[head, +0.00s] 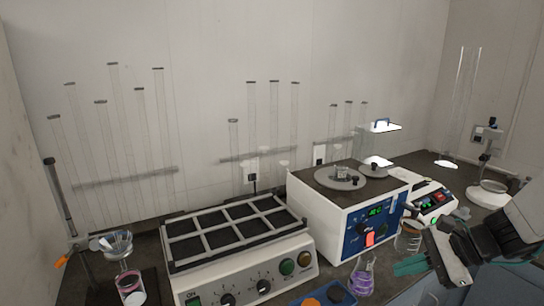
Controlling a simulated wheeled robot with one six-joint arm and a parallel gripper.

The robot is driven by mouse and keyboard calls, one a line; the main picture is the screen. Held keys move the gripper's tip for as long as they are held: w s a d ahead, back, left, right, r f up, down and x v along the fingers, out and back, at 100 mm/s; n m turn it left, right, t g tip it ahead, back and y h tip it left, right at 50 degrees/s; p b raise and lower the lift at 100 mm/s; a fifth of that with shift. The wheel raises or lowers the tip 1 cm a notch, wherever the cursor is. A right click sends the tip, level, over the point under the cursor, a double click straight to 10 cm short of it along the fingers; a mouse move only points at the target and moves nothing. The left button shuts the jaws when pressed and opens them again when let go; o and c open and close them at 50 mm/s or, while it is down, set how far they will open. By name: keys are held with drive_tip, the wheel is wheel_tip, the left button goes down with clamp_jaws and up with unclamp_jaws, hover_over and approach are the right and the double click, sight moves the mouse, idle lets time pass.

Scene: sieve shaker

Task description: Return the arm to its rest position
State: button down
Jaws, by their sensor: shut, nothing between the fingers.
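My gripper (446,260) is at the right edge, low in the head view, with dark and grey parts. It is shut and holds nothing. It hangs in front of the bench's right part, apart from the machines as far as I can see. A teal piece (410,266) shows beside it; I cannot tell whether it belongs to the gripper. My arm (520,225) comes in from the right edge.
A shaker with a black gridded top (225,232) stands centre-left. A white and blue box (348,215) with a green display stands right of it. Glassware, including a purple-tinted flask (362,276) and a beaker (408,238), stands near my gripper. Tall tubes line the wall.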

drive_tip(key=s+a+r+n+g+h, duration=0.1)
drive_tip(key=s+r+n+h, duration=0.3)
drive_tip(key=s+n, duration=0.4)
drive_tip(key=s+a+r+n+g+h, duration=0.1)
drive_tip(key=s+r+n+h, duration=0.4)
drive_tip(key=s+n, duration=0.4)
drive_tip(key=shift+s+a+r+g, duration=0.15)
drive_tip(key=shift+s+r+g, duration=0.15)
drive_tip(key=shift+s+r, duration=0.35)
